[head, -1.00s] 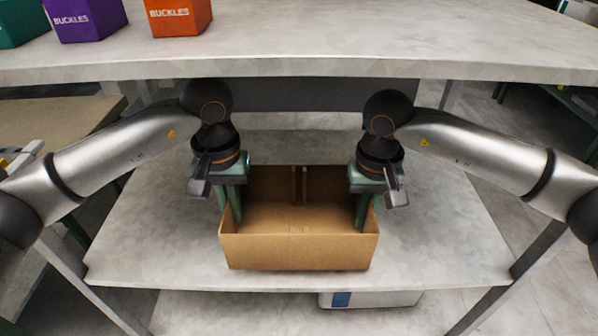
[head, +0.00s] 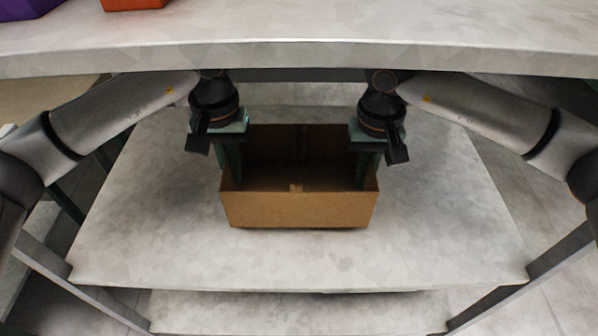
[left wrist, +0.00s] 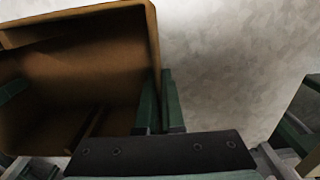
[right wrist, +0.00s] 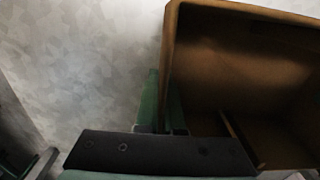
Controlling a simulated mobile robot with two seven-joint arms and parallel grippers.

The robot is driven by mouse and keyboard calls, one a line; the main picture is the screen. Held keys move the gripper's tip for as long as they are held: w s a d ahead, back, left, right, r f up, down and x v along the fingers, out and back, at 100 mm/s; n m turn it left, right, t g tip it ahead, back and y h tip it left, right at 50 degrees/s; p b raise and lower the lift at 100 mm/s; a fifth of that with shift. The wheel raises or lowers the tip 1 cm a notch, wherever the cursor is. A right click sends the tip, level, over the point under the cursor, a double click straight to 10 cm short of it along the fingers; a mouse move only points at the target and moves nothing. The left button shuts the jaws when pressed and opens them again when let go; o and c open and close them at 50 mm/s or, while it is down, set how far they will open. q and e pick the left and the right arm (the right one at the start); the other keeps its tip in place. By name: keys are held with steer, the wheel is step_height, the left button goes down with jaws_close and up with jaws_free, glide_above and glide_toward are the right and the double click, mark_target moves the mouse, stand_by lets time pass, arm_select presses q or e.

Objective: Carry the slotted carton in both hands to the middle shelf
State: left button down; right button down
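The slotted carton (head: 298,211) is a brown, open-topped box with an upright divider piece inside at its back wall. It is level, under the top board and over the grey middle shelf (head: 440,235). I cannot tell whether its base touches the shelf. My left gripper (head: 232,168) is shut on its left wall. My right gripper (head: 363,168) is shut on its right wall. In the left wrist view the fingers (left wrist: 160,105) straddle the carton wall. The right wrist view shows the same for the right fingers (right wrist: 163,105).
The thick top board (head: 300,58) overhangs the carton and my wrists. It bears an orange bin (head: 132,4) and a purple bin (head: 25,8). A lower shelf (head: 300,312) is below. The middle shelf is bare on both sides and in front of the carton.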

mark_target(237, 190)
arm_select(q)
steer(key=shift+f, duration=0.15)
arm_select(e)
steer(key=shift+f, duration=0.15)
